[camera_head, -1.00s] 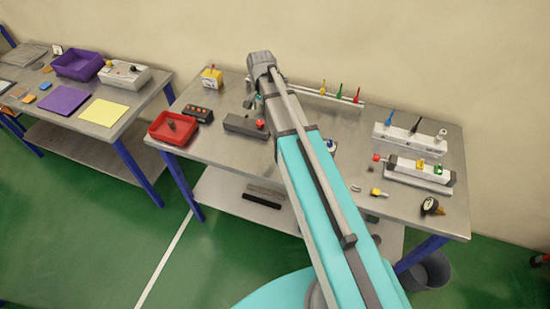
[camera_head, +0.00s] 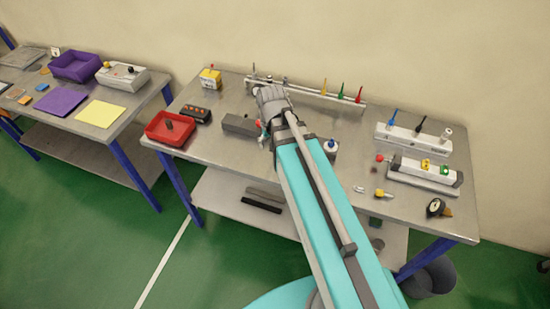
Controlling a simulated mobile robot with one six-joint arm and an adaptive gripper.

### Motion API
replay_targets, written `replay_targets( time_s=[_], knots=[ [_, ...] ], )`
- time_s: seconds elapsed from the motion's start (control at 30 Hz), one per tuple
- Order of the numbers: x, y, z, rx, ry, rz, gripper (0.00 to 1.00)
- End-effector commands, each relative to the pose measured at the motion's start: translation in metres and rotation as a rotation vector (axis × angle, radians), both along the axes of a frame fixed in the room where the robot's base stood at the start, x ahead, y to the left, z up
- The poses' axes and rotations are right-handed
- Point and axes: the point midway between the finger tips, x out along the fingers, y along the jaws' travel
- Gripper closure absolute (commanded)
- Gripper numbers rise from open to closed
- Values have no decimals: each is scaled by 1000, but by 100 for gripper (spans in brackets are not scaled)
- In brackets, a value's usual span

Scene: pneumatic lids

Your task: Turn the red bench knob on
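A grey block (camera_head: 239,125) lies on the middle of the steel bench (camera_head: 205,150). A small red part (camera_head: 259,123), perhaps the red knob, shows at its right end, mostly covered by my gripper. My gripper (camera_head: 263,136) hangs under the wrist beside that end, small and partly hidden by my arm. I cannot tell whether it touches the red part or how its fingers stand.
A red tray (camera_head: 158,136), a black box with orange buttons (camera_head: 195,113) and a yellow-topped box (camera_head: 210,78) stand at the left. A rail with coloured handles (camera_head: 325,97) runs along the back. A white stand (camera_head: 412,138) and a gauge (camera_head: 436,208) are at the right.

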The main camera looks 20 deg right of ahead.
Motion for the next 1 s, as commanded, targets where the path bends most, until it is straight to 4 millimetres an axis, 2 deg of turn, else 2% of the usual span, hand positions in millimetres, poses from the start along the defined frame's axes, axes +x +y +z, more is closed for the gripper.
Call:
replay_targets(
  time_s=[0.03,0.1,0.33,1.0],
  knots=[
    [-10,0,-5,0,0,25,22],
    [-18,1,-7,0,0,59,22],
    [-35,1,-12,0,0,137,22],
    [-39,1,-13,0,0,161,22]
  ],
)
